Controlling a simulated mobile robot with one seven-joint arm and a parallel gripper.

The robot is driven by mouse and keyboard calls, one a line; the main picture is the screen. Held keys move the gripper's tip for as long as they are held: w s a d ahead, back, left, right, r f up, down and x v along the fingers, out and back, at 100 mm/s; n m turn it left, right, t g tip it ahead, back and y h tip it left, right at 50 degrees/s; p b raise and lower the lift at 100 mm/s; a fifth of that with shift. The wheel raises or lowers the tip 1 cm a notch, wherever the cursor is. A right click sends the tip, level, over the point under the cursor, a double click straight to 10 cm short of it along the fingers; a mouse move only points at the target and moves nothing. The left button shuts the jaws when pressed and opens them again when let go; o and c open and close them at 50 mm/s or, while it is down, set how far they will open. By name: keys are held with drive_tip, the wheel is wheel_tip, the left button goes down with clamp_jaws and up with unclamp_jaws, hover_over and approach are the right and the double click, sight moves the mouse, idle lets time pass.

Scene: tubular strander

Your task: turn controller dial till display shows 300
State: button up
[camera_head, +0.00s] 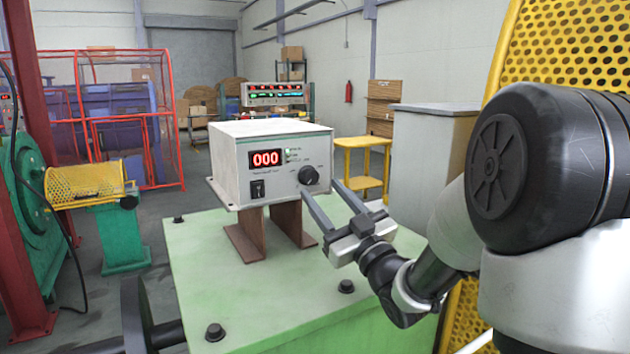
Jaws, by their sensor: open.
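The controller (228,163) is a white box on two brown metal supports on top of a green machine block. Its red display (266,158) reads 000. The black dial (308,175) is on the right of the front face, and a black switch (257,189) sits below the display. My gripper (320,190) is open, with its two long grey fingers pointing at the front face near the dial. One fingertip is just below left of the dial, the other to its right. I cannot tell whether either finger touches the dial.
The green block (270,285) has bolts (215,332) standing up from its top. Yellow perforated guards (560,50) stand at the right near my arm. A grey cabinet (430,150) and a yellow cart (362,160) are behind. A red cage (125,120) stands at the back left.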

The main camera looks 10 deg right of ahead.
sight(312, 179)
drive_tip(key=shift+x, duration=2.2)
drive_tip(key=shift+c, duration=0.4)
drive_tip(key=c, duration=1)
drive_tip(key=shift+o, duration=0.2)
